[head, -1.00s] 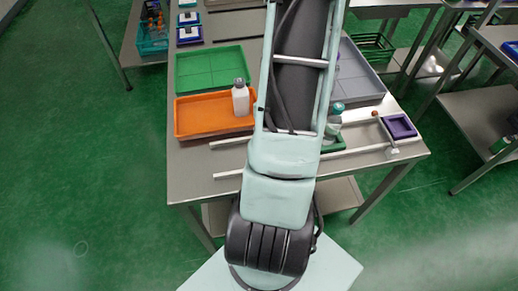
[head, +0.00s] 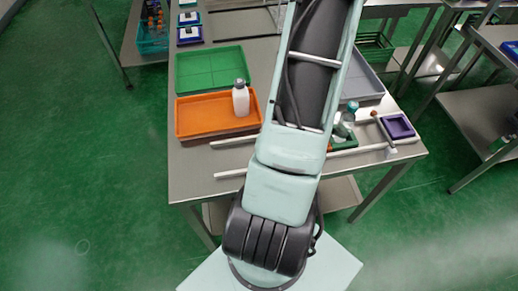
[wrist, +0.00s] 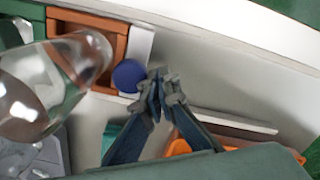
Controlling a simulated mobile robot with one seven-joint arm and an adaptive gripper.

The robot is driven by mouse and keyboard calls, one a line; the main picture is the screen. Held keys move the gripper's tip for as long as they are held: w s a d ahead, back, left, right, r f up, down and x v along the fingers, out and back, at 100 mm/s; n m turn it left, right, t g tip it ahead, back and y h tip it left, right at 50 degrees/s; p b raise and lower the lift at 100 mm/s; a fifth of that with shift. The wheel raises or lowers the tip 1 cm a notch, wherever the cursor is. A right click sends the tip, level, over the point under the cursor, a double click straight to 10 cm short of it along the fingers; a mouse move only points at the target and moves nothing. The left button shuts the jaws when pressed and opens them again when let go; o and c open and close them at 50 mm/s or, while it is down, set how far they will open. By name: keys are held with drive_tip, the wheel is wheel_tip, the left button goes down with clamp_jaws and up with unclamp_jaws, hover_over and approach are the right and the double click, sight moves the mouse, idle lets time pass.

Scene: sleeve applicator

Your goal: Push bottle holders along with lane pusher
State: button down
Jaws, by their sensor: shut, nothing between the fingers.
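In the head view, a green holder (head: 345,142) with a teal-capped bottle (head: 348,118) stands in the lane between two pale rails (head: 372,149), right of my arm. A purple holder (head: 398,127) sits farther right, beside a thin bar with a brown knob (head: 374,113). My gripper is hidden behind my arm there. In the wrist view my gripper (wrist: 160,82) is shut and empty, its tips just right of a round blue knob or cap (wrist: 129,75). A clear bottle (wrist: 45,85) and an orange-brown holder (wrist: 118,48) are to its left. I cannot tell which part is the lane pusher.
An orange tray (head: 190,129) with a white bottle (head: 241,100) and a green tray (head: 180,77) lie left of my arm. The table's front edge is close to my base.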

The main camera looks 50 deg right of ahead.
drive_tip(key=shift+s+d+p, duration=0.35)
drive_tip(key=shift+s+d, duration=0.7)
drive_tip(key=shift+d, duration=0.5)
drive_tip(key=shift+s+d+p, duration=0.4)
drive_tip(key=shift+s+d, duration=0.6)
drive_tip(key=shift+d, duration=0.55)
drive_tip(key=shift+s+d+p, duration=0.35)
drive_tip(key=shift+s+d, duration=0.7)
drive_tip(key=shift+d, duration=0.5)
wheel_tip(320, 180, up, 8)
drive_tip(key=w+a+p, duration=0.1)
drive_tip(key=a+p, duration=0.1)
drive_tip(key=p, duration=0.1)
drive_tip(key=shift+w+p, duration=0.15)
drive_tip(key=shift+p, duration=0.25)
